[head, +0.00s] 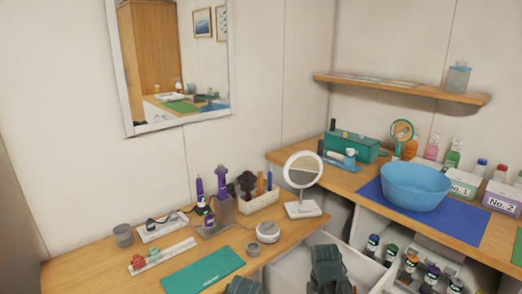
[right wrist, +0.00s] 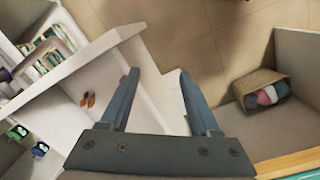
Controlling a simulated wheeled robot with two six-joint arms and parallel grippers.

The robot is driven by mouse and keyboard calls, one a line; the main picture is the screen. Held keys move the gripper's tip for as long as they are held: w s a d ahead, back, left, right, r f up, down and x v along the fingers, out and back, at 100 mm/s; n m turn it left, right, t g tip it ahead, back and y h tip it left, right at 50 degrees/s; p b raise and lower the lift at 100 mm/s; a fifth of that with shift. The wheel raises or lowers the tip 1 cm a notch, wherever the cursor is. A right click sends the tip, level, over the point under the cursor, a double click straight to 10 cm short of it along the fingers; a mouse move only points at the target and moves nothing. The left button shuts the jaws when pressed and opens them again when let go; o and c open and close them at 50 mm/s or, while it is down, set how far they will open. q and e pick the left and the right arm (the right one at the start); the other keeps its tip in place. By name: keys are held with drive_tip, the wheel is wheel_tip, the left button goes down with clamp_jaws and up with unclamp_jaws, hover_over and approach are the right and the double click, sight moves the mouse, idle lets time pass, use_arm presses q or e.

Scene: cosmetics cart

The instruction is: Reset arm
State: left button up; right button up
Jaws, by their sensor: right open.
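My right gripper (right wrist: 159,74) shows in the right wrist view with its two dark fingers spread apart and nothing between them. It hangs above a white drawer or panel edge, with the tiled floor beyond. In the head view, dark grey-green parts of my own arms rise from the bottom edge, one near the middle and a smaller one left of it. No fingertips can be made out there. My left gripper's fingers are not seen in either view.
Right, a blue bowl (head: 415,186) stands on a blue mat (head: 462,217). An open white drawer (head: 290,272) lies beside my arm. A woven basket (right wrist: 261,92) shows at right.

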drive_tip(key=s+a+f+n+b, duration=0.2)
drive_tip(key=s+a+f+b, duration=0.25)
drive_tip(key=s+a, duration=0.65)
wheel_tip(320, 180, up, 17)
drive_tip(key=p, duration=1.8)
drive_tip(key=shift+w+a+r+h, duration=0.2)
drive_tip(key=shift+w+a+h, duration=0.05)
drive_tip(key=shift+w+h, duration=0.05)
